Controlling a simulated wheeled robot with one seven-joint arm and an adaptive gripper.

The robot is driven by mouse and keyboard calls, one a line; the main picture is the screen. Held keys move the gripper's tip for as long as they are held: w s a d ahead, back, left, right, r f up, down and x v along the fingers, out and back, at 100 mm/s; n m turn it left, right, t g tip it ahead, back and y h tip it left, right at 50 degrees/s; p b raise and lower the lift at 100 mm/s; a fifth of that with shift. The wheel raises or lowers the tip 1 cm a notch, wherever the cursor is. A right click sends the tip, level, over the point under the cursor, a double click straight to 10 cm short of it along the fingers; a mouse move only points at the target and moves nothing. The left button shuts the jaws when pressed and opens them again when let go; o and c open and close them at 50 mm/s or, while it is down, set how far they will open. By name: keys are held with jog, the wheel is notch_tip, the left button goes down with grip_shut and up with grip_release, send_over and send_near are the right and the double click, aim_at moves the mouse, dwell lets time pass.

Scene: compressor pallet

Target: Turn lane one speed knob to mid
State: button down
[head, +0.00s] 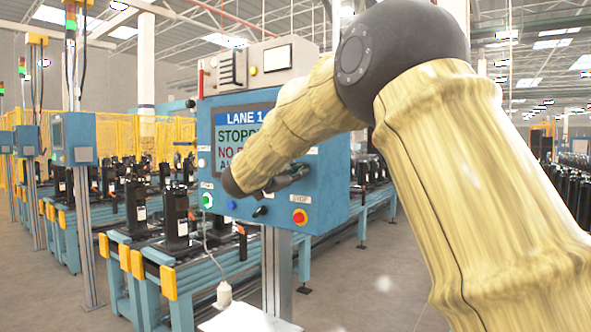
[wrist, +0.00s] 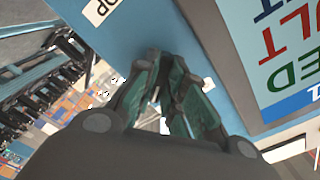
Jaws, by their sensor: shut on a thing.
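The lane one control panel (head: 330,195) is a blue box on a grey post, with a screen (head: 228,135) reading LANE 1 and STOPPED, partly covered by my arm. My gripper (head: 298,174) is at the panel face, right of the screen's lower corner and above the STOP label. In the wrist view my gripper (wrist: 166,72) has its green-padded fingers close together against the blue panel face (wrist: 140,25). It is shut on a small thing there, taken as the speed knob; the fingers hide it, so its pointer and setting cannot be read.
Below the gripper are a red stop button (head: 299,217), a black selector (head: 260,211), a blue button (head: 231,205) and a green button (head: 207,200). A conveyor (head: 150,245) with black compressors stands behind at left.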

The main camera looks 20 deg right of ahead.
jog(key=n+p, duration=0.5)
jog(key=p, duration=0.1)
jog(key=shift+r+p, duration=0.1)
jog(key=shift+p, duration=0.2)
jog(key=shift+s+d+f+n+p, duration=0.1)
jog(key=shift+f+n+p, duration=0.05)
jog(key=shift+n+p, duration=1.3)
jog(key=shift+f+n+p, duration=0.15)
jog(key=shift+n+p, duration=1.2)
jog(key=shift+p, duration=0.1)
jog(key=shift+f, duration=0.15)
jog(key=c, duration=1.5)
grip_release()
jog(key=shift+r, duration=0.2)
jog(key=v, duration=1.2)
